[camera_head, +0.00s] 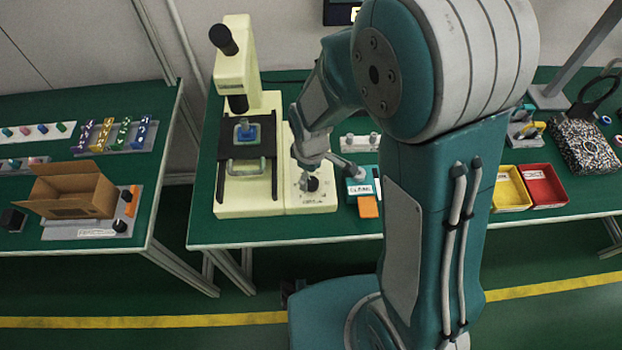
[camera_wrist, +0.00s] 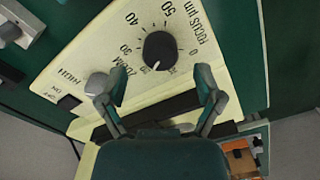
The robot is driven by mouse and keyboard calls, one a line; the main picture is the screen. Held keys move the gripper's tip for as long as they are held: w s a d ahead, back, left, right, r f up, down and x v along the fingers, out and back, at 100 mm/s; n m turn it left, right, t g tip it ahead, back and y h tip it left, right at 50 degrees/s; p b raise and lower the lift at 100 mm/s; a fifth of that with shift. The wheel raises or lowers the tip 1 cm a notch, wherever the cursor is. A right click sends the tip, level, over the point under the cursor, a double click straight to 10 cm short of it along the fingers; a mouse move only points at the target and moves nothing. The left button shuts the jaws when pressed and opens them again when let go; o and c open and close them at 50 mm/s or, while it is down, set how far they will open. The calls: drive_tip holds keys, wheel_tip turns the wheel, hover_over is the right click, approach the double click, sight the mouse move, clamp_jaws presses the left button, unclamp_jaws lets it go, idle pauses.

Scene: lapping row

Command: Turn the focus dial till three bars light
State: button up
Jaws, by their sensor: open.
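The focus dial (camera_wrist: 160,50) is a round black knob with a white pointer mark, on a cream panel printed "FOCUS µm" with a number scale. It also shows in the head view as a small dark knob (camera_head: 312,184) on the base right of the cream microscope (camera_head: 236,75). My gripper (camera_wrist: 162,82) is open in the wrist view. Its two fingertips stand apart, either side of the dial and slightly nearer the camera; I see no contact. In the head view the fingers are too small to make out clearly. No lit bars can be made out.
A grey knob (camera_wrist: 96,84) and a dark switch (camera_wrist: 69,103) share the panel. Right of the base are a teal box (camera_head: 358,187) and an orange block (camera_head: 368,207). A screen (camera_head: 340,13) is cut off at the top. Yellow (camera_head: 510,192) and red (camera_head: 545,190) trays stand further right.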

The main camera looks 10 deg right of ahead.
sight(311, 181)
drive_tip(key=shift+f, duration=1.55)
drive_tip(key=c, duration=1.2)
drive_tip(key=shift+o, duration=0.2)
drive_tip(key=m, duration=0.5)
